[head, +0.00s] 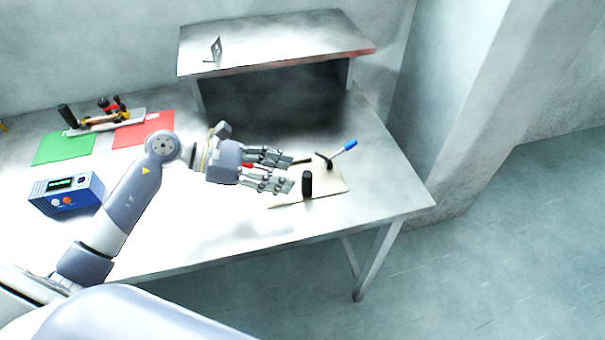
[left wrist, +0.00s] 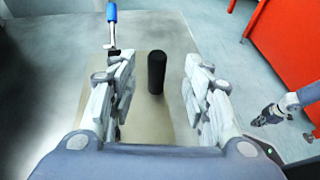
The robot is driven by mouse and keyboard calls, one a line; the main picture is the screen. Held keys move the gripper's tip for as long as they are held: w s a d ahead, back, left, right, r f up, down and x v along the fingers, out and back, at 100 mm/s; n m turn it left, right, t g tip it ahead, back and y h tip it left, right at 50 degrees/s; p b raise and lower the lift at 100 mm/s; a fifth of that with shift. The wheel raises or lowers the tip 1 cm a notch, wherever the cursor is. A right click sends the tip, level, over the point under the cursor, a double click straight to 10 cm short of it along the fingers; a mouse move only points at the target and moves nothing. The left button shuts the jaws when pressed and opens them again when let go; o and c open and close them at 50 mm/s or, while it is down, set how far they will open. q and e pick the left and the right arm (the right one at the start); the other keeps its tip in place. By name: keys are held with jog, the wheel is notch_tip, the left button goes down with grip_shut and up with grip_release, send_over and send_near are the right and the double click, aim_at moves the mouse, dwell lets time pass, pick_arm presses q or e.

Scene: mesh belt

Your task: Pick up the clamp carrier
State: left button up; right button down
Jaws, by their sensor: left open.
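A flat beige plate (head: 335,182) with an upright black handle (head: 307,183) and a blue-handled lever (head: 344,147) lies near the right end of the table; it looks like the clamp carrier. My left gripper (head: 298,173) is open and empty, its fingers pointing right toward the handle. In the left wrist view the black handle (left wrist: 156,72) stands in line with the gap between the fingers, apparently just beyond the tips. The blue lever (left wrist: 111,14) shows beyond the left finger. My right gripper (left wrist: 270,115) shows small at the right of the left wrist view.
A raised shelf (head: 270,40) with a small metal bracket stands behind. At the left are a green mat (head: 63,148), a red mat (head: 145,130), another black-handled fixture (head: 105,121) and a blue meter box (head: 68,194). Table is clear in front of the plate.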

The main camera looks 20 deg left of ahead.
aim_at(308, 173)
pick_arm(q)
jog(key=shift+w+d+f, duration=0.2)
jog(key=shift+w+d, duration=0.1)
jog(key=shift+d, duration=0.35)
jog(key=shift+w+d+p, duration=0.25)
jog(key=shift+d+p, duration=0.05)
jog(key=shift+p, duration=0.15)
jog(key=p+x, duration=0.1)
jog(key=x, duration=0.2)
jog(key=shift+w+d+p, duration=0.15)
jog(key=shift+p, duration=0.2)
jog(key=shift+w+d+f, duration=0.2)
jog(key=shift+d+f, duration=0.15)
jog(key=shift+f, duration=0.1)
jog(key=shift+r, duration=0.1)
grip_shut()
